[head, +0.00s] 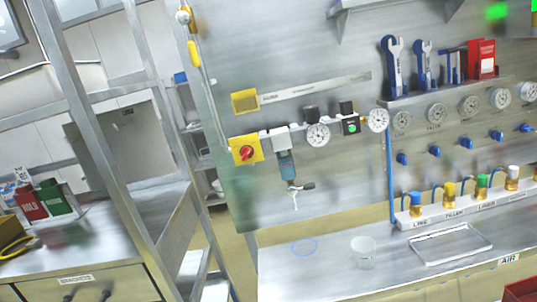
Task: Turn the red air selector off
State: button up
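The red air selector (246,153) is a small round knob on a yellow square plate (235,142). It is mounted on the grey metal wall panel, left of centre in the head view. A pale marking shows on the knob, but it is too small to tell which position it points to. The knob stands at the left end of a row of air fittings. My gripper is not in view, and nothing touches the knob.
Right of the selector are a filter unit (286,165) with a small valve, a gauge (317,135) and a green button box (351,125). Below, a metal bench holds a clear cup (363,252) and a tray (450,244). A metal post (88,130) stands at left.

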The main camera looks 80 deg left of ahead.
aim_at(246, 152)
jog(key=u, duration=2.15)
jog(key=k, duration=0.5)
jog(key=z, duration=0.1)
jog(key=i, duration=0.5)
jog(key=u, duration=0.05)
